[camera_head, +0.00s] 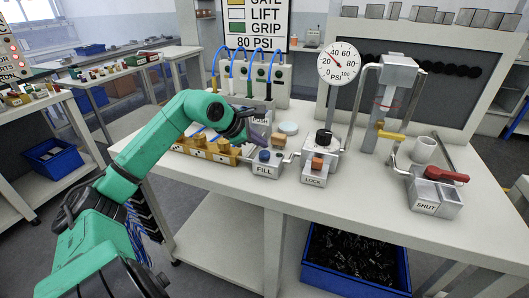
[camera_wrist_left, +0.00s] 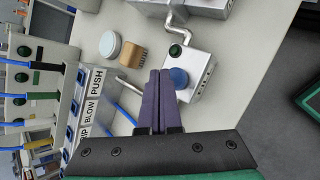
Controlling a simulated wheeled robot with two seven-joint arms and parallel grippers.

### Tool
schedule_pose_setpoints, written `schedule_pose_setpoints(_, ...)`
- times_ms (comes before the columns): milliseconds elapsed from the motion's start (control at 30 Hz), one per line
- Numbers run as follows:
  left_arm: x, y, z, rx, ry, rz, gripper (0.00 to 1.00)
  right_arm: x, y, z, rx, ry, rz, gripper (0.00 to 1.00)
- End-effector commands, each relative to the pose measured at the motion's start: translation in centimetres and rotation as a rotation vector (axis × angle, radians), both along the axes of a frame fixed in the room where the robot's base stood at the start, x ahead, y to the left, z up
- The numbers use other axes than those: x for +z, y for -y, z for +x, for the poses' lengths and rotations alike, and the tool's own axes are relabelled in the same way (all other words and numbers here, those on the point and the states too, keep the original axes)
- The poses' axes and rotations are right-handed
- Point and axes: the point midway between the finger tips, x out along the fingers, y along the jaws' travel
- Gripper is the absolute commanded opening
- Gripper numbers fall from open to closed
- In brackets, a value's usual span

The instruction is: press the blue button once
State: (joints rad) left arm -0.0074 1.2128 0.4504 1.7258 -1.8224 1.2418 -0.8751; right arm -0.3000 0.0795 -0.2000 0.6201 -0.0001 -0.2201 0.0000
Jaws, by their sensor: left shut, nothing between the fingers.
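The blue button (camera_head: 264,155) is on top of the small grey FILL box (camera_head: 267,170) near the front edge of the table. In the left wrist view the button (camera_wrist_left: 179,78) shows as a round blue cap, just right of my fingertips. My left gripper (camera_head: 259,139) is shut and empty, its purple fingers pressed together close to the box. In the wrist view the fingertips (camera_wrist_left: 160,73) partly overlap the box in the picture. I cannot tell whether they touch it. The right gripper is not in view.
A LOCK box (camera_head: 314,172) with an orange button stands to the right. A SHUT box (camera_head: 435,196) with a red handle is farther right. A pressure gauge (camera_head: 338,63) stands behind. A wooden block (camera_wrist_left: 133,54) and a white disc (camera_wrist_left: 110,44) lie near the FILL box.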

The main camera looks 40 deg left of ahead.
Motion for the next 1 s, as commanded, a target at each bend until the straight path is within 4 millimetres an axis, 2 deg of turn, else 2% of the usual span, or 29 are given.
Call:
schedule_pose_setpoints(467, 4.9, 0.0, 0.0, 0.0, 0.002, 0.002, 0.0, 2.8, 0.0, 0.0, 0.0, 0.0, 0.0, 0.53)
schedule_pose_setpoints(1000, 4.9, 0.0, 0.0, 0.0, 0.0, 0.0, 0.0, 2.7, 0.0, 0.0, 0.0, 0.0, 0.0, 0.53)
